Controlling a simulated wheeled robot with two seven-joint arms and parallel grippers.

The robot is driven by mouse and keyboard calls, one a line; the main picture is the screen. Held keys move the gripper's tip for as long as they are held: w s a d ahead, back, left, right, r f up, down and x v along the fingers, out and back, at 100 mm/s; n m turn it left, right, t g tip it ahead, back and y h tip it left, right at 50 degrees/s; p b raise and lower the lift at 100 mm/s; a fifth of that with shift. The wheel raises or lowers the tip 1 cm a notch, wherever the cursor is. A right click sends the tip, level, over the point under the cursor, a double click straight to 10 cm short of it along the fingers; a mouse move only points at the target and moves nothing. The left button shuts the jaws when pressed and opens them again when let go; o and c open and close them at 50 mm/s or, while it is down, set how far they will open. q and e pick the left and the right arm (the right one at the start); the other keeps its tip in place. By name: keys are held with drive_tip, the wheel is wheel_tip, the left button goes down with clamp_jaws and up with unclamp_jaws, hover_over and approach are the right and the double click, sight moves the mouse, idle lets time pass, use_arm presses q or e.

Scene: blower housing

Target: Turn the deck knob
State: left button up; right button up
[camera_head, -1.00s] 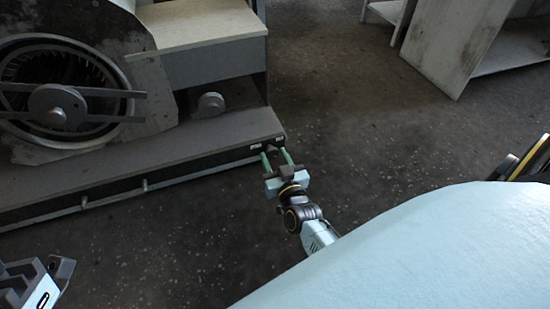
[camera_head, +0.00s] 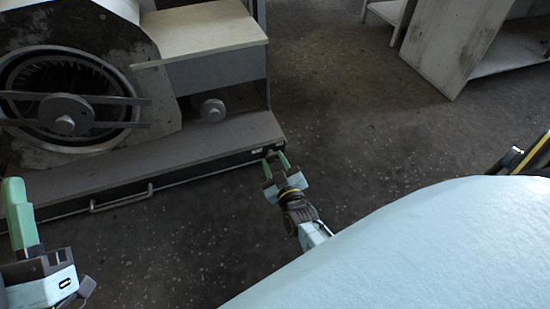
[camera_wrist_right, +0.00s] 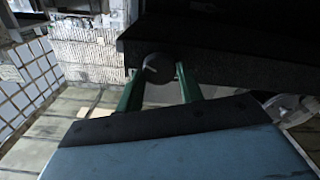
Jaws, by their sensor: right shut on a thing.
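The deck knob (camera_wrist_right: 158,68) is a dark round knob with a pale mark on its face, on the front edge of the deck. In the right wrist view it sits between the two green fingertips of my right gripper (camera_wrist_right: 156,72), which is shut on it. In the head view my right gripper (camera_head: 274,159) is at the right end of the deck (camera_head: 150,165), and the knob cannot be made out there. My left gripper (camera_head: 20,215) is at the lower left, away from the deck, with one green finger pointing up; its opening cannot be judged.
The blower housing (camera_head: 150,75) with its round fan opening stands on the deck at left. A wood-topped box (camera_head: 205,30) and a small round fitting (camera_head: 213,110) are beside it. A bar handle (camera_head: 122,200) runs along the deck front. A pale cabinet (camera_head: 455,40) stands far right. The floor between is clear.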

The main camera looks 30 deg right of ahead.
drive_tip(key=shift+n+p, duration=0.35)
drive_tip(key=shift+n, duration=1.25)
use_arm(q)
drive_tip(key=shift+w+f+g+y+p, duration=0.2)
drive_tip(key=shift+w+f+g, duration=0.15)
drive_tip(key=shift+f+g, duration=0.4)
drive_tip(key=shift+w+f+g+y+p, duration=0.1)
drive_tip(key=shift+w+f+g+y, duration=0.15)
drive_tip(key=shift+f+g, duration=0.5)
drive_tip(key=shift+w+f+g+y+p, duration=0.15)
drive_tip(key=shift+w+f+g, duration=0.3)
drive_tip(key=shift+f, duration=0.45)
use_arm(e)
drive_tip(key=shift+f+n, duration=0.1)
drive_tip(key=shift+n, duration=0.9)
drive_tip(key=o, duration=1)
drive_tip(key=shift+s, duration=0.1)
